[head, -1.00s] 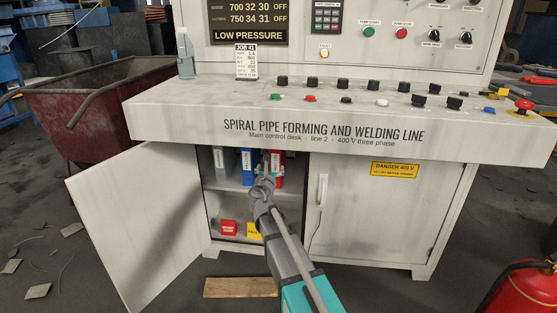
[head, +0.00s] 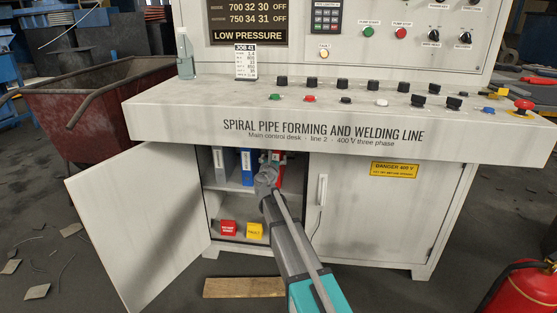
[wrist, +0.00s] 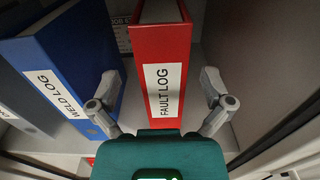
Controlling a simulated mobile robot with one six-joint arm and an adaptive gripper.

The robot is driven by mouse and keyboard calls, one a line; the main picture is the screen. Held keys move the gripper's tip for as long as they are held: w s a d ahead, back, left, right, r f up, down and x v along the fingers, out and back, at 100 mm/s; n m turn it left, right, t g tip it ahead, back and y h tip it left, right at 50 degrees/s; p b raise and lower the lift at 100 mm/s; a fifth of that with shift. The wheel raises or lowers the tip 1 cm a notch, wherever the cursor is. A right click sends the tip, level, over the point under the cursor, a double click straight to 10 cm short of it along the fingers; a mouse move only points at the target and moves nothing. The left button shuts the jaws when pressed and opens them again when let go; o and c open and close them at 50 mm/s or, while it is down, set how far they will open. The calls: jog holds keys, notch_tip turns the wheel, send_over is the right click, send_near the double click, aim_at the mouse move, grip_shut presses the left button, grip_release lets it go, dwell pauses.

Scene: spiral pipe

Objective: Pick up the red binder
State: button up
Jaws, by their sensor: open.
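The red binder (wrist: 162,60) stands upright on the cabinet's upper shelf, with a white FAULT LOG label on its spine. In the head view only a strip of the red binder (head: 279,174) shows; my arm hides the rest. My gripper (wrist: 165,95) is open, with one finger on each side of the red binder's spine. The left finger lies in the gap between the red and blue binders. Both fingers look apart from the red binder. My gripper in the head view (head: 268,172) reaches into the open cabinet, its fingers mostly hidden.
A blue WELD LOG binder (wrist: 62,75) stands close on the left, with a grey binder (head: 220,160) beyond it. Red (head: 228,228) and yellow (head: 255,231) boxes sit on the lower shelf. The cabinet door (head: 140,220) is open left; the right door (head: 375,215) is shut.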

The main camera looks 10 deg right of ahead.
jog(key=shift+w, duration=0.15)
jog(key=x, duration=0.5)
jog(key=shift+d, duration=0.2)
dwell(0.3)
jog(key=c, duration=1.2)
jog(key=shift+r, duration=0.2)
